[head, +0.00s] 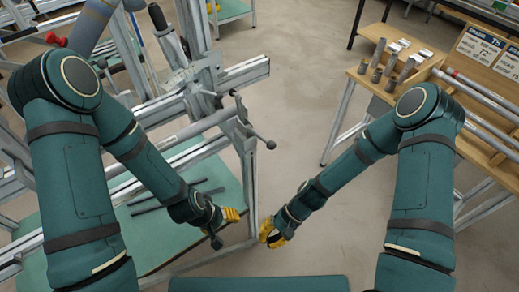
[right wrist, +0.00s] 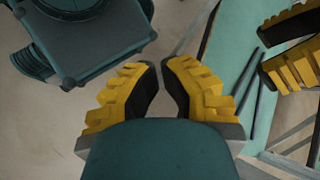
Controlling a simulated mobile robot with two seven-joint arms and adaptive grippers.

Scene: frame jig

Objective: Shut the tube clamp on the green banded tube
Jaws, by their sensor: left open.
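A clamp-like metal fixture (head: 240,126) with a lever ending in a dark ball knob sits on the frame jig (head: 195,85) in the head view. I cannot tell whether it is the tube clamp or whether it is shut. I cannot make out a green band on any tube. My left gripper (head: 231,214) is open, low in front of the jig and apart from the fixture; its yellow fingers also show in the right wrist view (right wrist: 285,55). My right gripper (right wrist: 160,75) is empty, with a narrow gap between its fingers; in the head view (head: 270,235) it hangs over the floor.
A green-topped bench (head: 170,235) with dark rods (head: 180,197) on it lies below the jig. A wooden table (head: 390,85) at the right holds short cylinders, with long tubes (head: 485,95) on a rack beside it. The floor (head: 300,70) between is clear.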

